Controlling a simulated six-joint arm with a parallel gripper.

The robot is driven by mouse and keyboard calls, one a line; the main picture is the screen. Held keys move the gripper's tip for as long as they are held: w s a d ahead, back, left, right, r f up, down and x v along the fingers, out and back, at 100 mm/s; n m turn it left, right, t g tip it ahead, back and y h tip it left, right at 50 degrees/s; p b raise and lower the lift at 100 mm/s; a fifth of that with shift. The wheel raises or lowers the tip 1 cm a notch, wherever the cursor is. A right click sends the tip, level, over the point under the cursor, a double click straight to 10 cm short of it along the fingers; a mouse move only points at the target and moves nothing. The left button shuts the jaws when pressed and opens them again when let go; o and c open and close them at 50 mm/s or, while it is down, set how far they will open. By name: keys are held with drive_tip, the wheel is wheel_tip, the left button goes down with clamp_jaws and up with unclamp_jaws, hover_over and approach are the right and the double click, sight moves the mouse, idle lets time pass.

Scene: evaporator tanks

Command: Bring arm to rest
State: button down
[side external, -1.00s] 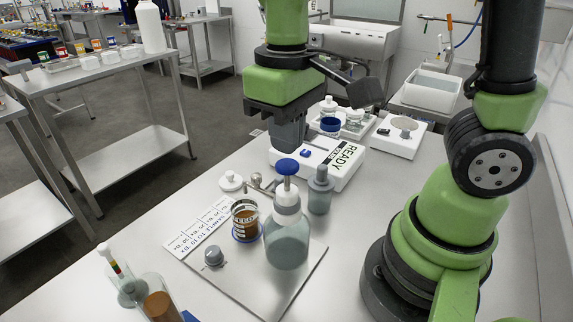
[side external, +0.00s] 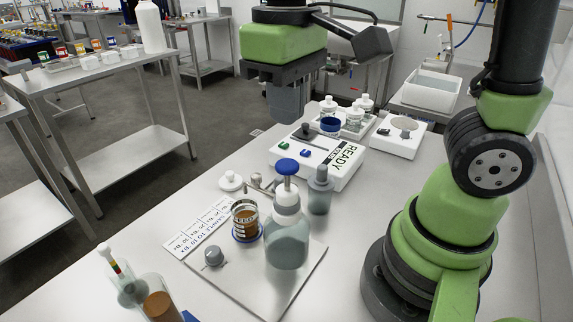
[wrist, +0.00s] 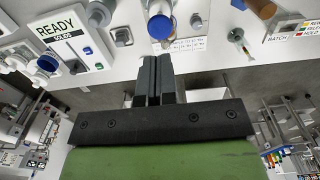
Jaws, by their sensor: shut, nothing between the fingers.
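My gripper (side external: 287,105) is above the bench, over the far left part of the white READY device (side external: 338,160). Its fingers are shut and empty; they also show side by side in the wrist view (wrist: 153,68). They are apart from everything below. The READY device also shows at the upper left of the wrist view (wrist: 62,40).
A blue-topped pump bottle (side external: 287,235), a grey bottle (side external: 320,192) and a brown-filled jar (side external: 245,218) stand at or by a metal plate (side external: 292,290). Small white-capped bottles (side external: 354,118) stand behind the device. A steel side table (side external: 110,80) is at left. Open floor lies between.

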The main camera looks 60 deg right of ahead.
drive_tip(key=shift+r, duration=0.5)
drive_tip(key=shift+s+r, duration=0.1)
drive_tip(key=shift+s, duration=0.05)
drive_tip(key=s+d+r+m+t+y, duration=0.2)
drive_tip(key=s+r+m+t, duration=0.1)
drive_tip(key=s+t, duration=0.4)
drive_tip(key=shift+d+m, duration=0.4)
drive_tip(key=shift+m, duration=0.1)
